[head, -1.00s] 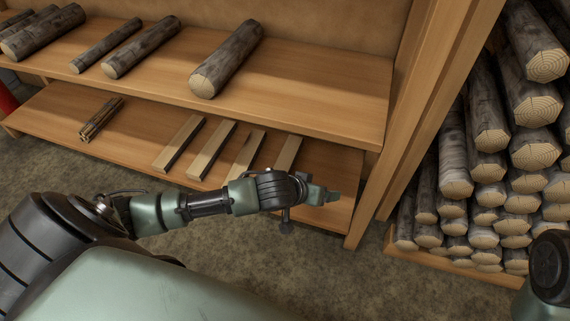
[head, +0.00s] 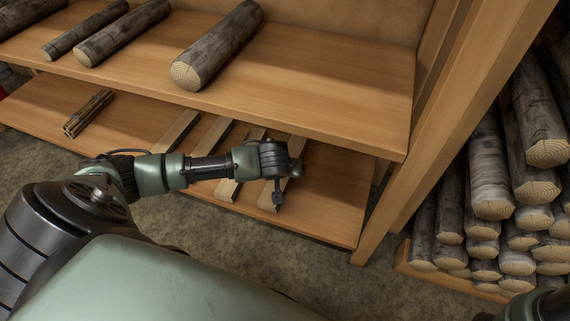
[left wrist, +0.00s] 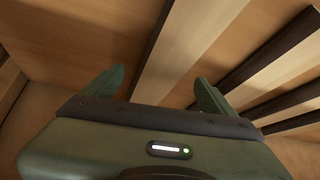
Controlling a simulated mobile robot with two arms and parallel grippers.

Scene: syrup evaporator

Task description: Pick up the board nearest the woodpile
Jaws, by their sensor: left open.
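The board nearest the woodpile (head: 267,200) is the rightmost of several pale boards on the lower shelf (head: 335,205). My left wrist hides much of it in the head view. My left gripper (head: 296,170) is over it, its fingers mostly hidden there. In the left wrist view the open left gripper (left wrist: 158,88) has a pale board (left wrist: 190,40) running lengthwise between its two green fingers, with space on both sides. Whether the fingertips reach down beside the board cannot be told. The woodpile (head: 490,175) is at the right. My right gripper is not in view.
The upper shelf (head: 330,95), with several logs (head: 217,45) on it, overhangs the lower shelf. A bundle of sticks (head: 88,113) lies left of the boards. A wooden upright (head: 450,125) separates shelves and woodpile. Other boards (left wrist: 285,70) lie right in the wrist view.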

